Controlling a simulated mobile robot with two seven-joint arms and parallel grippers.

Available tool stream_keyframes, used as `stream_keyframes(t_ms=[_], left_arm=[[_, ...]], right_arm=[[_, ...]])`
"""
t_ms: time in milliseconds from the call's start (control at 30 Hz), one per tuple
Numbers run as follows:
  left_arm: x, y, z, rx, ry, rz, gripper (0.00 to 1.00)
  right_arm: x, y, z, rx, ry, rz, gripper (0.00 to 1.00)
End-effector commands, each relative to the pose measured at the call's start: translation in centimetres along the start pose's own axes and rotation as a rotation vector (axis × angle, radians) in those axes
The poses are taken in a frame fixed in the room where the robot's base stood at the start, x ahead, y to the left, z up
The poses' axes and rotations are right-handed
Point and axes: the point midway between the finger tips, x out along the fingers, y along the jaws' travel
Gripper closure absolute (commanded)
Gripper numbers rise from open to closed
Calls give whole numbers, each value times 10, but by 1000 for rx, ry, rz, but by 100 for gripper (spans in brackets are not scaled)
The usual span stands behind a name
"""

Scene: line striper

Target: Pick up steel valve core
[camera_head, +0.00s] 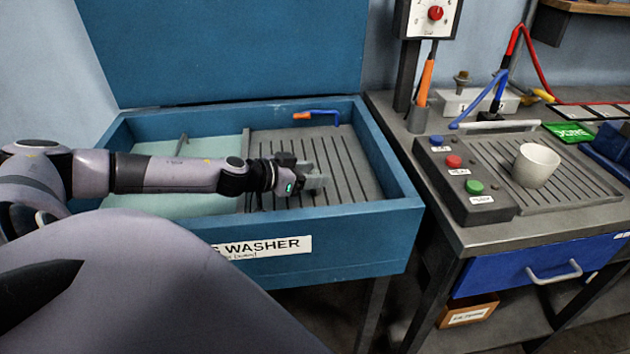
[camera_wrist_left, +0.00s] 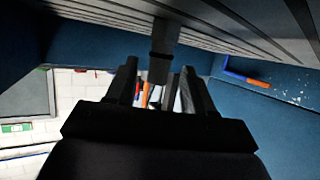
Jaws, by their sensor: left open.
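A grey stepped steel piece, which looks like the valve core (camera_wrist_left: 161,48), stands out from the slatted rack in the left wrist view, where the scene appears upside down. My left gripper (camera_wrist_left: 160,72) is open, with its two dark fingers on either side of this piece. I cannot tell whether either finger touches it. In the head view my left gripper (camera_head: 308,177) is low over the slatted rack in the blue washer, and the grey piece is hard to tell apart from the fingers there. My right gripper is out of view.
The blue parts washer (camera_head: 400,200) has raised walls around the rack (camera_head: 352,170) and an open lid behind. The right-hand bench holds a button box (camera_head: 470,185) and a white cup (camera_head: 536,165).

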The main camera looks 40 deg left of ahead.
Motion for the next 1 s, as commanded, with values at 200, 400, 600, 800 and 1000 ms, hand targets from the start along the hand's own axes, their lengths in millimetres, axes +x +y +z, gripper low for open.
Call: stream_keyframes(t_ms=[200, 400, 600, 800, 1000], left_arm=[[10, 2, -2, 3, 1, 4, 47], [12, 2, -1, 4, -1, 5, 47], [12, 2, -1, 4, -1, 5, 67], [12, 2, -1, 5, 0, 5, 100], [11, 2, -2, 5, 0, 5, 100]], right_arm=[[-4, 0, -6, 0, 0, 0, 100], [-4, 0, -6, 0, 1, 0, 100], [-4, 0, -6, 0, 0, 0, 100], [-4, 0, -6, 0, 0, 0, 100], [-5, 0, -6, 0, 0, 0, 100]])
